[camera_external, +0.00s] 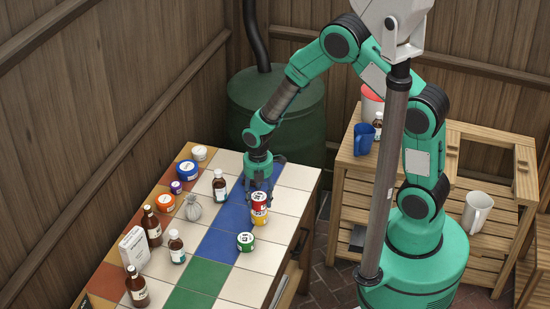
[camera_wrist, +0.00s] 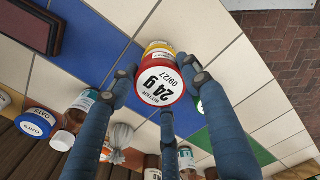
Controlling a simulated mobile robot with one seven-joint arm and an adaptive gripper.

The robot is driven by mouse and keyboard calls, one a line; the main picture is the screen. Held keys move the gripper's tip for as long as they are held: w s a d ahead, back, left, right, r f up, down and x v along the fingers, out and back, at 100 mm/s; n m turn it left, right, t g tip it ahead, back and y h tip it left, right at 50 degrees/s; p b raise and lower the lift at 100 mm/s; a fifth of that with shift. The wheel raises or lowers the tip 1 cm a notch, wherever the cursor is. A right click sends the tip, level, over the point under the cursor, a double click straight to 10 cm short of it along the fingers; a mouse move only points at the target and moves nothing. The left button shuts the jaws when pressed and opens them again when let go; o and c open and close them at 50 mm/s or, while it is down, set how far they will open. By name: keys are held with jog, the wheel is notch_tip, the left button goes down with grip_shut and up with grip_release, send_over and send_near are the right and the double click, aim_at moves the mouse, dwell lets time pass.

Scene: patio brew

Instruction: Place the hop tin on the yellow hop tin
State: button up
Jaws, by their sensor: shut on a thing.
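The hop tin is a red tin (camera_external: 258,197) with a white lid, upright directly above the yellow hop tin (camera_external: 260,216) on the tiled table. The two look stacked and touching, though a small gap cannot be ruled out. My gripper (camera_external: 258,189) points down with its fingers shut around the red tin.
A green tin (camera_external: 246,242) stands close in front of the stack. A grey pouch (camera_external: 193,208), a brown bottle (camera_external: 219,187) and several more bottles and jars stand to the left. The table's right edge is near; tiles right of the stack are bare.

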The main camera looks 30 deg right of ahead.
aim_at(259, 196)
jog(key=shift+f, duration=1.3)
jog(key=shift+f, duration=0.15)
jog(key=o, duration=1.1)
notch_tip(259, 196, up, 12)
jog(key=shift+r+p, duration=0.15)
jog(key=shift+p, duration=0.65)
